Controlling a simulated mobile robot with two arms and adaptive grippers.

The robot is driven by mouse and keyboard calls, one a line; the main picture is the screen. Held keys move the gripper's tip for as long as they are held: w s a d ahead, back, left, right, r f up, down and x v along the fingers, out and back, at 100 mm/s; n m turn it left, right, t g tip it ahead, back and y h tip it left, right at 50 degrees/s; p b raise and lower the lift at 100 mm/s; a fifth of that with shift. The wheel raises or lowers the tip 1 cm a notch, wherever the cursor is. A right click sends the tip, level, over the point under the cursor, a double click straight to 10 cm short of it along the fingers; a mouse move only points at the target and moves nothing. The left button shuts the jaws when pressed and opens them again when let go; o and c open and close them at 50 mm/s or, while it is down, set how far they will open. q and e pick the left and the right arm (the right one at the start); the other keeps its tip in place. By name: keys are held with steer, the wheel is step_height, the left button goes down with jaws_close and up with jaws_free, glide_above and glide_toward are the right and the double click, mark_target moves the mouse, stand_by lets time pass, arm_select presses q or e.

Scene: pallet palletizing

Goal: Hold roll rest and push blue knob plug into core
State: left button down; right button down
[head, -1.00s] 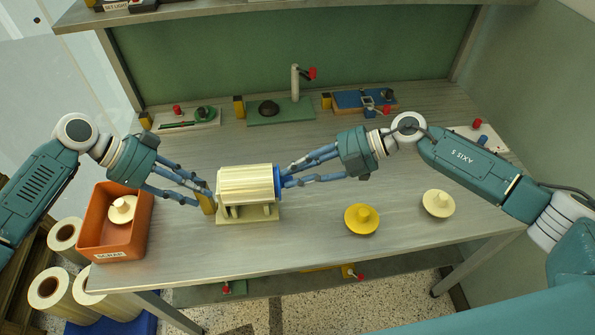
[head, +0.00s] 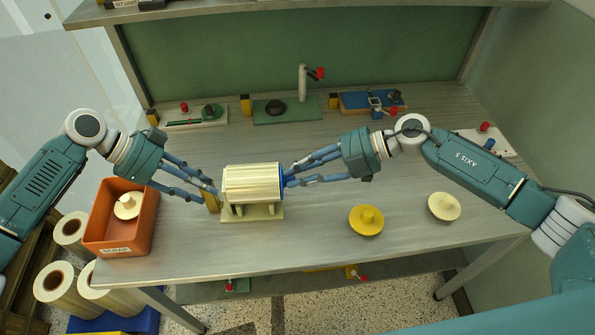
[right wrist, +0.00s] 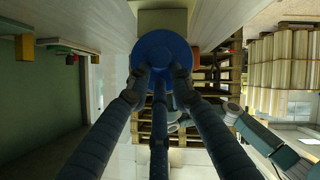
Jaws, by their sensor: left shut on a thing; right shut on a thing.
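The cream roll (head: 252,182) lies on its side on the cream roll rest (head: 252,212) in the middle of the bench. In the right wrist view the plug's round blue flange (right wrist: 163,50) is between the fingers and hides the roll's core.
A yellow knob plug (head: 366,220) and a cream one (head: 444,206) stand on the bench to the right. The orange scrap bin (head: 147,240) at left holds a cream plug (head: 127,206). Fixtures line the back of the bench. Spare rolls (head: 54,283) stand at lower left.

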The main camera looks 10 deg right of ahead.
steer(key=shift+a, duration=0.1)
steer(key=c, duration=1.4)
jaws_free()
